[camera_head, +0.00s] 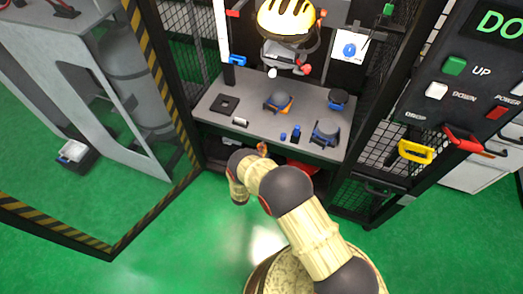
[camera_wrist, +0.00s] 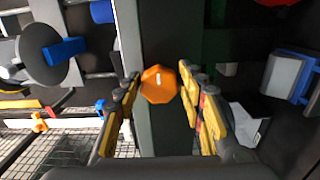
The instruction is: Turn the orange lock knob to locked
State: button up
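The orange lock knob (camera_wrist: 160,88) shows in the wrist view as a faceted knob with a pale mark on its face. It sits on a dark grey beam (camera_wrist: 165,30). My gripper (camera_wrist: 159,78) is open, with one yellow-and-black finger on each side of the knob. Narrow gaps seem to remain between fingers and knob. I cannot tell how deep the fingertips reach around it. In the head view my arm bends toward the bench front and my fingers cannot be made out. A small orange spot (camera_head: 262,148) shows by the bench edge; I cannot tell whether it is the knob.
The grey bench (camera_head: 210,107) carries several dark and blue parts. A yellow helmet (camera_head: 286,20) is above it. A control panel (camera_head: 470,75) with UP and DOWN buttons stands at right, with a yellow handle (camera_head: 416,152) below. A striped door frame (camera_head: 165,75) is at left. Green floor is clear at lower left.

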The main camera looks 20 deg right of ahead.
jog(key=o, duration=0.3)
jog(key=v, duration=1.2)
dwell(0.5)
